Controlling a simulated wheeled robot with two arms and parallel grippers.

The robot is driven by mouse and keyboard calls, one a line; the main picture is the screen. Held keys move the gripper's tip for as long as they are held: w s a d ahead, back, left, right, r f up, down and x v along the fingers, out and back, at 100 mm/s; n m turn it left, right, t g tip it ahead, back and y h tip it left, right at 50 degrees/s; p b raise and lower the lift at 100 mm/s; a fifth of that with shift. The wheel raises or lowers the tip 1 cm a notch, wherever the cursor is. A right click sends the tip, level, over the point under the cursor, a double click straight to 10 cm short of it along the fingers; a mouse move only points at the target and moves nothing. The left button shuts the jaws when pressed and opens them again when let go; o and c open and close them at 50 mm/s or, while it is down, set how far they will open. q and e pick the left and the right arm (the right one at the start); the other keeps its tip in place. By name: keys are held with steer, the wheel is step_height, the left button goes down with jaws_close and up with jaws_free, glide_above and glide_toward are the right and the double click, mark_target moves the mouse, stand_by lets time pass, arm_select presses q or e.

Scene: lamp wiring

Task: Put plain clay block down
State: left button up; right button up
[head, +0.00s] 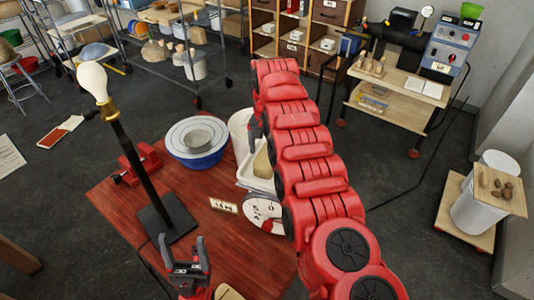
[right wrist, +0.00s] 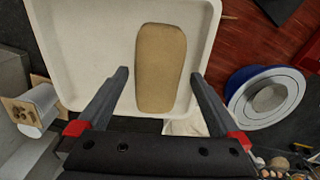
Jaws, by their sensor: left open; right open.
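The plain clay block (right wrist: 161,68) is tan, long and rounded. It lies in a white tray (right wrist: 90,45), in the right part of that tray in the right wrist view. In the head view part of the block (head: 263,162) and the tray (head: 246,178) show beside my right arm, which hides the rest. My right gripper (right wrist: 160,75) is open, with its fingers on either side of the block and a gap to each side; it holds nothing. My left gripper (head: 187,264) is open and empty over the front of the red table, away from the block.
On the red table (head: 115,215) stand a lamp with a bulb (head: 92,82) on a black pole, a blue-rimmed wheel or basin (head: 197,140), a red vise (head: 135,164) and a round dial scale (head: 262,212). A small label (head: 223,206) lies near the scale.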

mark_target(267, 152)
step_height(267, 152, up, 3)
steer(key=shift+w+b, duration=0.1)
steer(key=shift+b, duration=0.25)
step_height(267, 152, up, 8)
steer(key=p, duration=0.6)
steer(key=shift+s+p, duration=0.2)
steer(key=shift+p, duration=0.2)
steer(key=shift+f, duration=0.1)
